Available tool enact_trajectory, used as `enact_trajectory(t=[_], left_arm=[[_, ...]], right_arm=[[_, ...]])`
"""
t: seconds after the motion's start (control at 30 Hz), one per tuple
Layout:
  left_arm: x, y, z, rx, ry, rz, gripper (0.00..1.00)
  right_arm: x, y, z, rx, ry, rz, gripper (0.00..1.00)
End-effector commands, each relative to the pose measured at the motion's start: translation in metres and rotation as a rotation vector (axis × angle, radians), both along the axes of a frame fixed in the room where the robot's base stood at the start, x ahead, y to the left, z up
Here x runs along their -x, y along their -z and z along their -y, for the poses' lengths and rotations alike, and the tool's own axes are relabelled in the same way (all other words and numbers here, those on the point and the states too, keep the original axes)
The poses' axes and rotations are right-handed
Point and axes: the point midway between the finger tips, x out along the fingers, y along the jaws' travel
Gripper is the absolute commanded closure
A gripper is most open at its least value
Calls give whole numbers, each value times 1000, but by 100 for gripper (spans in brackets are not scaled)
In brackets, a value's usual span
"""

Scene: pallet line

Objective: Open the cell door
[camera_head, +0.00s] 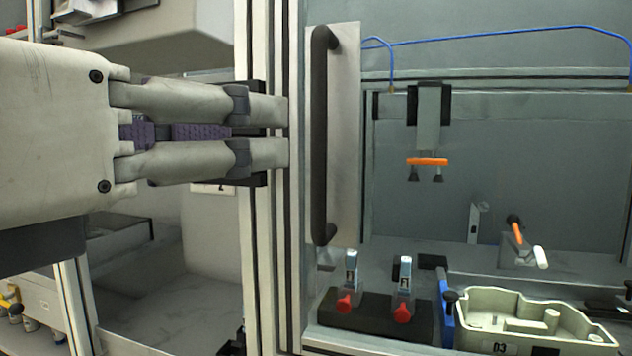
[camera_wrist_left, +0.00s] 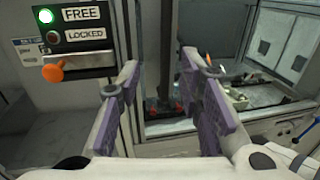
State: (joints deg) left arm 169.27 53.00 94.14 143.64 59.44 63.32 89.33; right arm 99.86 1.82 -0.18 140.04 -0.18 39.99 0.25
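The cell door's black vertical handle (camera_head: 320,135) is mounted on a pale plate beside the aluminium frame post (camera_head: 262,300). The door looks closed against that post. My left gripper (camera_head: 284,131) comes in from the left, its fingertips just left of the handle and apart from it in the picture. In the left wrist view my left gripper (camera_wrist_left: 158,82) is open and empty. There the dark handle (camera_wrist_left: 166,45) shows between the fingers, farther ahead. My right gripper is in neither view.
A panel (camera_wrist_left: 78,35) reads FREE and LOCKED, with the green lamp lit by FREE and an orange knob (camera_wrist_left: 53,72) below. Behind the door are red-knobbed fixtures (camera_head: 402,312), a pale tray (camera_head: 520,315) and an orange-barred tool (camera_head: 428,162).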

Motion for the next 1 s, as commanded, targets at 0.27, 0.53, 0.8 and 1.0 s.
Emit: enact_trajectory(t=[0.27, 0.53, 0.8, 1.0], left_arm=[[-34, -16, 25, -4, 2, 20, 67], [-93, 0, 53, -1, 2, 0, 67], [-102, -2, 59, -2, 3, 4, 67], [-102, -2, 59, -2, 3, 4, 87]], right_arm=[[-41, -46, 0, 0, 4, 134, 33], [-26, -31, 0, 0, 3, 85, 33], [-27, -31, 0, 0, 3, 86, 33], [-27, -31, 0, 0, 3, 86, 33]])
